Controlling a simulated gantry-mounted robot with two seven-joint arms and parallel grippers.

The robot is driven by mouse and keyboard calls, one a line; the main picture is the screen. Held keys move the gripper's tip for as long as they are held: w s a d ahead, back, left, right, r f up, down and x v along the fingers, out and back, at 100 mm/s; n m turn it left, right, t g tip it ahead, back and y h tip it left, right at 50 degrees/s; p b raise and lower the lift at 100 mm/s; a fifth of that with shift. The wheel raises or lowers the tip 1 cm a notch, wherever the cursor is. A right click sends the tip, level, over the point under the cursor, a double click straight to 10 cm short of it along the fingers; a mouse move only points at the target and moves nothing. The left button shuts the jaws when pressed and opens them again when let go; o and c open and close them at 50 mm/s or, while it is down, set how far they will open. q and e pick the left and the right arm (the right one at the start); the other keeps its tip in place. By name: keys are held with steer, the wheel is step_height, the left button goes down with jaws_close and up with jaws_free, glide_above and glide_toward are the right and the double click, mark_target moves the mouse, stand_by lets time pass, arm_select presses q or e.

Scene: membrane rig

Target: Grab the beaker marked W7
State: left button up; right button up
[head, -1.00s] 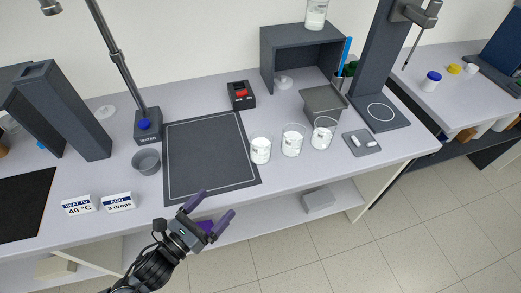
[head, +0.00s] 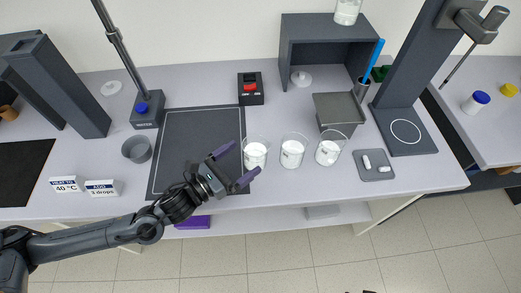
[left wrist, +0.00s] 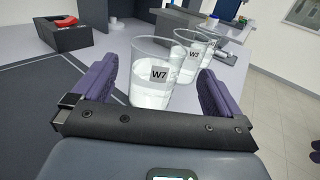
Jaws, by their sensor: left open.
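Three clear glass beakers with white contents stand in a row on the bench: the left one (head: 255,155), the middle one (head: 292,152) and the right one (head: 328,151). My left gripper (head: 246,158) is open at the left beaker, its two purple fingers pointing toward it. In the left wrist view this near beaker (left wrist: 152,88) shows a label reading W7 and appears between the open fingers, with no clear contact. The beaker behind it (left wrist: 188,52) has a label that also seems to read W7. My right gripper is not in view.
A dark mat (head: 190,135) lies left of the beakers. A red-switched box (head: 250,90) stands behind them. A grey tray with white bars (head: 375,170) lies to the right. A grey bowl (head: 137,149) and two sign cards (head: 102,188) are at the left.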

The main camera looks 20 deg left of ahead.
mark_target(265, 141)
arm_select(q)
steer(key=shift+w+d, duration=0.2)
steer(key=shift+w, duration=0.2)
steer(key=shift+r+x, duration=0.2)
steer(key=shift+x, duration=3.2)
steer(key=shift+a, duration=0.15)
steer(key=c, duration=1.2)
